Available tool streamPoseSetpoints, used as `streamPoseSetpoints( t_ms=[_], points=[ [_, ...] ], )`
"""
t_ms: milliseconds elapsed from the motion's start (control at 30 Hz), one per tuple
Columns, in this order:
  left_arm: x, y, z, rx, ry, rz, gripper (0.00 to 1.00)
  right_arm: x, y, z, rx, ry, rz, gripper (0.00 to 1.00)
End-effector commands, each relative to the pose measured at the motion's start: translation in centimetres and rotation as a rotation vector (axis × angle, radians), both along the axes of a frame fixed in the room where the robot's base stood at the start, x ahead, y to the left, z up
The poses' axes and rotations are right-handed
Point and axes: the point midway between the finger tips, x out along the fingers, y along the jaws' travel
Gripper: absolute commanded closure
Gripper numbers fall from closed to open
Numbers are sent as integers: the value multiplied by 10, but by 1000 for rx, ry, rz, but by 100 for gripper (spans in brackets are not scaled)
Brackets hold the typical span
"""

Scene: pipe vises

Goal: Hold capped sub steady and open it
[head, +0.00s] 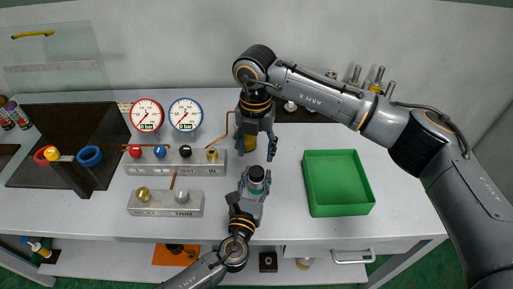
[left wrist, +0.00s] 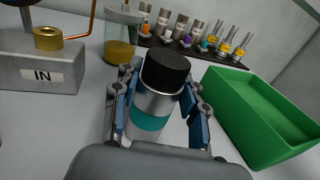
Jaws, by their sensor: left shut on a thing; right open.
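The capped sub is a small cylinder with a black cap (left wrist: 167,70), a silver collar and a teal band (left wrist: 150,122). In the head view it stands upright near the middle of the bench (head: 257,174). My left gripper (head: 256,186) is shut around its body below the cap, with a blue-padded finger on each side in the left wrist view (left wrist: 155,112). My right gripper (head: 256,148) is open and empty, pointing down just behind and above the cap, apart from it.
A green tray (head: 341,212) stands to the right. A gauge manifold (head: 170,168) and a lower block (head: 165,211) stand to the left. A jar with amber contents (left wrist: 119,50) stands behind the sub. A rack of vials (left wrist: 190,45) lies at the back.

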Motion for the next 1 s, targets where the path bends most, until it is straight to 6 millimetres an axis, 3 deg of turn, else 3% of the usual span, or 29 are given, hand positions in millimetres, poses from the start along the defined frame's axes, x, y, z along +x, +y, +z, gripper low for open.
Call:
streamPoseSetpoints(
  t_ms=[300,500,767,1000],
  points=[
    [0,0,-1,1,2,0,100,0,-1,0,0,1,-704,43],
    [0,0,-1,1,2,0,100,1,-2,0,2,3,-1076,43],
    [0,0,-1,2,3,0,100,0,-2,-2,0,4,-1305,43],
    [0,0,-1,2,3,0,100,0,-3,-29,-2,6,-1323,43]
  ],
)
